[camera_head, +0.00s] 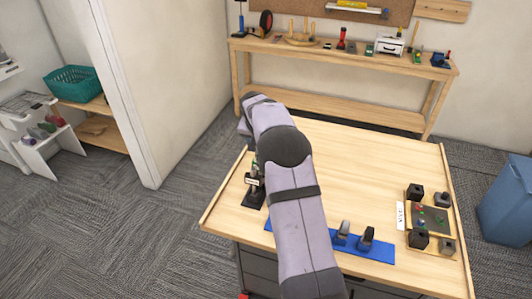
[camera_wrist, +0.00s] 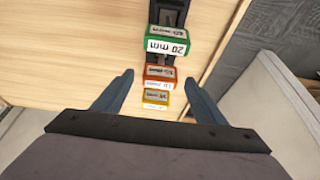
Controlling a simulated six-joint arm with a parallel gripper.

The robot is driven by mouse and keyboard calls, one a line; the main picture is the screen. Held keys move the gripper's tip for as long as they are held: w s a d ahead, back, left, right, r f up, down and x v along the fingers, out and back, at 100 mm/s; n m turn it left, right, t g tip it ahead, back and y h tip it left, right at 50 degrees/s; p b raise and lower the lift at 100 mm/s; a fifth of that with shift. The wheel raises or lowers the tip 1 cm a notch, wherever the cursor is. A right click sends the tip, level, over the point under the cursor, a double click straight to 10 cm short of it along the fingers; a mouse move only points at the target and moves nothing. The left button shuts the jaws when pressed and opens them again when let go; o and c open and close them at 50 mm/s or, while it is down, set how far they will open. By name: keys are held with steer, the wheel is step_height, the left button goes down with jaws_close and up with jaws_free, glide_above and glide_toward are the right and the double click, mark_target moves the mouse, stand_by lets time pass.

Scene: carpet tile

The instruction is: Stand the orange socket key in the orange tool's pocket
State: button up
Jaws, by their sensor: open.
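In the wrist view my gripper (camera_wrist: 159,78) is open, with one finger on each side of an orange block with a white label (camera_wrist: 158,76). I cannot tell whether this is the orange socket key, or how far the fingers are above it. A green block labelled 20 mm (camera_wrist: 168,44) lies above it in the picture and a smaller yellow block (camera_wrist: 155,96) below it. In the head view a dark stand with a white label (camera_head: 253,190) is left of my arm. A blue strip (camera_head: 378,252) with dark upright holders (camera_head: 366,238) is partly hidden by my arm; no orange pocket is identifiable.
A dark board with several black blocks (camera_head: 430,218) and a white label card (camera_head: 400,215) are at the bench's right. The bench's middle (camera_head: 360,165) is clear. A tool-laden back bench (camera_head: 340,55) and a blue bin (camera_head: 505,200) stand beyond.

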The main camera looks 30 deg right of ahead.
mark_target(254, 169)
steer(key=shift+b+v, duration=0.95)
steer(key=shift+v, duration=1.85)
steer(key=shift+s+a, duration=0.1)
steer(key=s+a+n, duration=0.1)
steer(key=s+a, duration=0.3)
steer(key=s+a+f+n+y, duration=0.1)
steer(key=s+a, duration=0.1)
steer(key=shift+s+a+f+n+g, duration=0.1)
steer(key=shift+s+f+n+g, duration=0.05)
steer(key=shift+s+n+g, duration=0.2)
steer(key=s+a+f+n, duration=0.2)
steer(key=s+a, duration=0.2)
steer(key=s, duration=0.5)
steer(key=s+a+f+n+g+y, duration=0.1)
steer(key=s+a+f+n, duration=0.1)
steer(key=s, duration=0.8)
steer(key=s+a+f+n+g+y, duration=0.1)
steer(key=s+a+f+n, duration=0.1)
steer(key=s+a, duration=0.4)
steer(key=s+f, duration=0.1)
steer(key=s, duration=0.3)
steer(key=shift+f, duration=0.3)
steer(key=shift+a+g, duration=0.1)
steer(key=shift+g, duration=0.15)
step_height(254, 169, down, 34)
steer(key=b, duration=3.4)
